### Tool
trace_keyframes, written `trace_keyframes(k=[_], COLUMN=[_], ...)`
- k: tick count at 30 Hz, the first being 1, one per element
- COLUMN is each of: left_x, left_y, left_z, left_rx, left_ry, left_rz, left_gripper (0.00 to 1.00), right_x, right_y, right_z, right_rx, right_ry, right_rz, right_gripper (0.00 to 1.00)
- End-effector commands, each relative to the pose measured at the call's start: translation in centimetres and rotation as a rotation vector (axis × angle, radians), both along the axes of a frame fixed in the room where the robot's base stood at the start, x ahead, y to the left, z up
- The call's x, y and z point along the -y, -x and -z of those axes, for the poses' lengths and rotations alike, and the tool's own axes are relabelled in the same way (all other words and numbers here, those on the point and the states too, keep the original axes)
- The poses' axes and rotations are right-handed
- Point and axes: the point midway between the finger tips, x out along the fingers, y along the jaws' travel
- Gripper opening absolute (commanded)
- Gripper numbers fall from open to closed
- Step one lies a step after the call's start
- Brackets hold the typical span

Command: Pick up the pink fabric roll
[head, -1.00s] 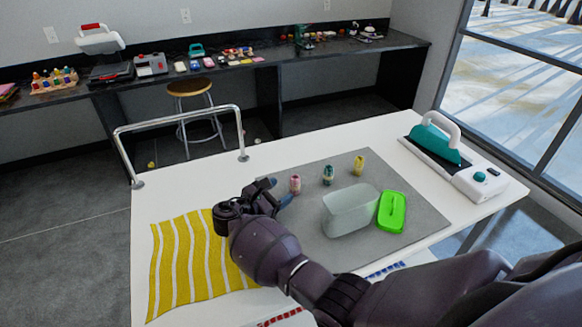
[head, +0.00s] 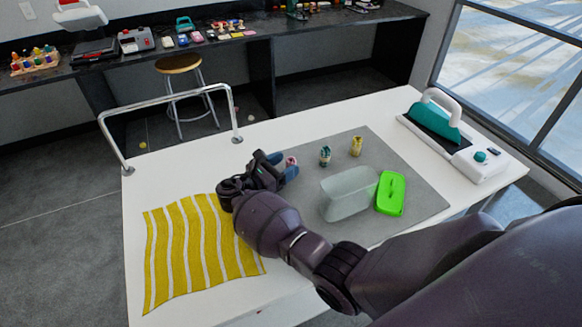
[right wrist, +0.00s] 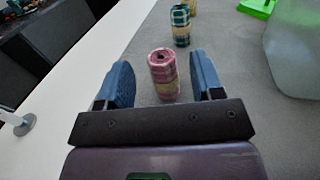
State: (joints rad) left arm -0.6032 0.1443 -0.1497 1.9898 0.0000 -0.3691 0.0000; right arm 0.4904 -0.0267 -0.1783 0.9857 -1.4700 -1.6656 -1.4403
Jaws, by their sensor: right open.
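The pink fabric roll (right wrist: 163,73) stands upright on the grey mat, between the blue fingers of my right gripper (right wrist: 160,82) in the right wrist view. The fingers are open, with a gap on each side of the roll. My left gripper is not in view.
A teal roll (head: 325,155) and a yellow roll (head: 356,146) stand beyond on the grey mat (head: 400,160). A clear container (head: 347,193) and green lid (head: 390,193) lie to the right. Yellow striped cloth (head: 197,250) is at left. A metal rail (head: 165,100) edges the table.

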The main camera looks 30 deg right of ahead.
Motion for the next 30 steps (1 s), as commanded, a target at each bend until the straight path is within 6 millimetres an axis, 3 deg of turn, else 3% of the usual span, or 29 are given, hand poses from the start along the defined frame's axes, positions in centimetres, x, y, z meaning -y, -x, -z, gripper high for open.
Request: trace_keyframes(k=[9,17,27,30], left_x=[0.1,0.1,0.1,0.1], left_y=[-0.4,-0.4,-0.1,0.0], left_z=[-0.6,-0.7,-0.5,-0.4], left_rx=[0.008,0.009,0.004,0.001], left_ry=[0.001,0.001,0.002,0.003], left_rz=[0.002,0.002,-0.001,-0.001], left_gripper=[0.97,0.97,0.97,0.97], right_x=[4.0,4.5,4.4,4.4], right_y=[-0.6,-0.7,-0.7,-0.7], right_z=[0.2,0.3,0.3,0.2], right_rx=[-0.001,0.0,0.0,0.0], right_ry=[0.001,0.0,0.0,0.0], right_rz=[0.002,0.0,0.0,0.0], right_gripper=[0.61,0.61,0.1,0.07])
